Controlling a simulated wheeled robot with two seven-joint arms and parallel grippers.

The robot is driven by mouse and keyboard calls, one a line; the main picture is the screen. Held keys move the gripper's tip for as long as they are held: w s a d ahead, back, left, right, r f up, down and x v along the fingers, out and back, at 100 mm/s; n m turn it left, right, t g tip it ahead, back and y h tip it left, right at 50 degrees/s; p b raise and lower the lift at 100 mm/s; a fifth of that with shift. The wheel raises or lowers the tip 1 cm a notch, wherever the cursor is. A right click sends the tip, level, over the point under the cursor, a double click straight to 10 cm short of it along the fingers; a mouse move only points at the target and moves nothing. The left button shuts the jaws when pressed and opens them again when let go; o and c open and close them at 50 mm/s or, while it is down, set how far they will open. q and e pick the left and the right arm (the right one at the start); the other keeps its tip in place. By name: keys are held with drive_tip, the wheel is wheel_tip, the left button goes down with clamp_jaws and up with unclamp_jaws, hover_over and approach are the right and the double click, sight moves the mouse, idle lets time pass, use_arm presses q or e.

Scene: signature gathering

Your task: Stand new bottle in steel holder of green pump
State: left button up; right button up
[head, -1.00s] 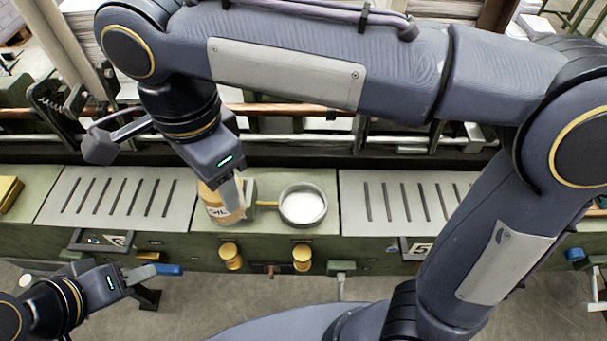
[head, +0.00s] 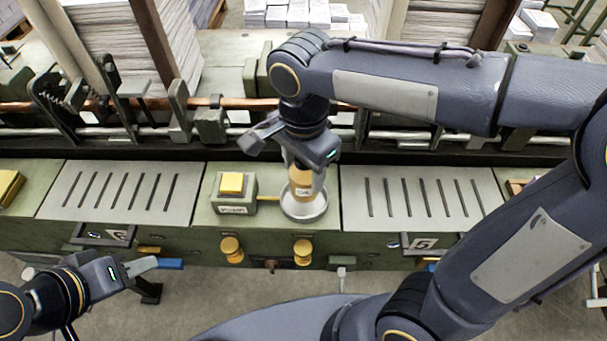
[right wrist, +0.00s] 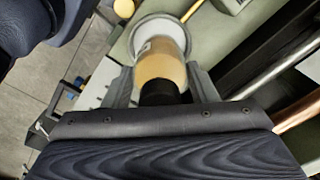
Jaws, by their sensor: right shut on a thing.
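The bottle (head: 301,183) is amber with a pale label and stands about upright over the round steel holder (head: 304,213). It also shows in the right wrist view (right wrist: 161,65), dark cap toward me, with the holder's rim (right wrist: 137,32) around its far end. I cannot tell whether its base touches the holder's floor. My right gripper (head: 304,168) is shut on the bottle's upper part; its fingers (right wrist: 160,88) lie either side of it. The green pump box (head: 234,197) with a yellow top is left of the holder. My left gripper (head: 150,264) is low at the left, its jaws unclear.
Slotted grey plates lie left (head: 125,195) and right (head: 425,200) of the holder. Yellow knobs (head: 231,250) stick out of the front face below. A copper-coloured rod (head: 235,105) and dark brackets run behind the ledge.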

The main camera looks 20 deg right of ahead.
sight(304, 180)
drive_tip(key=shift+f, duration=1.5)
drive_tip(key=shift+f+b, duration=0.3)
drive_tip(key=shift+f, duration=0.05)
drive_tip(key=o, duration=1)
drive_tip(key=shift+r, duration=0.1)
